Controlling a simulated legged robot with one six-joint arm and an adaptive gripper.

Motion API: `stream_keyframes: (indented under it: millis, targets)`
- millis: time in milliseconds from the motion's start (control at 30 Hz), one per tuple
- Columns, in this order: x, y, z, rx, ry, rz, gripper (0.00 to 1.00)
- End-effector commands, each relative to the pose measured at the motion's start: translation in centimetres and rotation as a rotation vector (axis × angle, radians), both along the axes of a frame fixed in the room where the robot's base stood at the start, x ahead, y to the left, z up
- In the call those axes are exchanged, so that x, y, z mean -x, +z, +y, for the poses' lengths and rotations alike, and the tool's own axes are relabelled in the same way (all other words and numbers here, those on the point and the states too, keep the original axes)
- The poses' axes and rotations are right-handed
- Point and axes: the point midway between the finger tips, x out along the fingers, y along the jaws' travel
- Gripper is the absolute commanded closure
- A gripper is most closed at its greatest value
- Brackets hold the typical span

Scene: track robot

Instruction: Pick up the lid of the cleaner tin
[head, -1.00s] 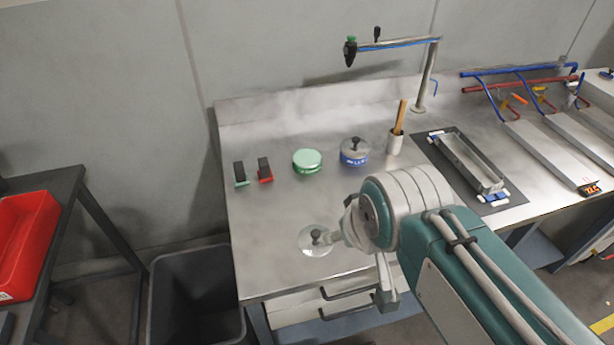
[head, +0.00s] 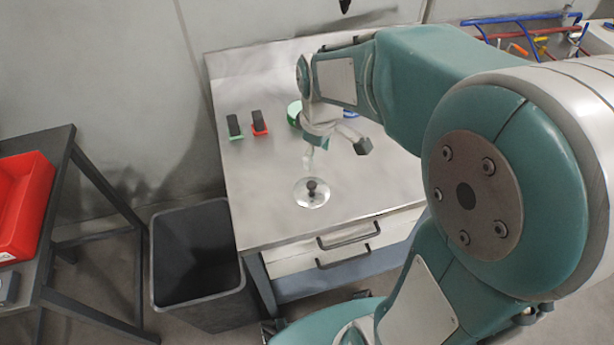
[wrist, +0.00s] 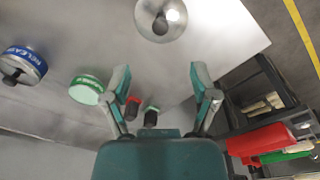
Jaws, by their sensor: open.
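A round, shiny, pale lid (head: 318,199) with a dark knob lies knob up on the steel bench near its front edge. It also shows at the top of the wrist view (wrist: 172,30). My gripper (head: 336,150) is open and empty above the bench, behind the lid and apart from it. Its two fingers also show in the wrist view (wrist: 160,85). A green tin (head: 294,114) is partly hidden behind my arm; in the wrist view it shows a pale green top without a knob.
Two dark blocks, one with a green base (head: 234,127) and one with a red base (head: 259,123), stand at the bench's back left. A grey bin (head: 200,262) stands left of the bench. A red tray (head: 25,205) sits on the left table. My arm covers the bench's right side.

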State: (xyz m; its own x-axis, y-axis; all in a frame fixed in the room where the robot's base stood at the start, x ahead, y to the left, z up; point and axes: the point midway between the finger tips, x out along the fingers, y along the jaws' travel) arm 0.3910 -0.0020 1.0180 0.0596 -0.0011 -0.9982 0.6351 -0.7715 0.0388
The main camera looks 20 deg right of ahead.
Motion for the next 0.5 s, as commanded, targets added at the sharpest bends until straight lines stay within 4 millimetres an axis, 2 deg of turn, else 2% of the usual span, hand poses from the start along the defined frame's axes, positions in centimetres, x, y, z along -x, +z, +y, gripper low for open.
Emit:
stream_keyframes:
  millis: [100,200,333,500]
  targets:
    - [-1.1,-1.6,-0.1,0.002,0.060,0.042,0.24]
    - [-1.6,-2.2,-0.1,0.003,0.089,0.058,0.24]
    - [-1.7,-3.2,-0.1,0.003,0.100,0.065,0.24]
    - [-1.6,-6.1,0.0,0.002,0.099,0.067,0.24]
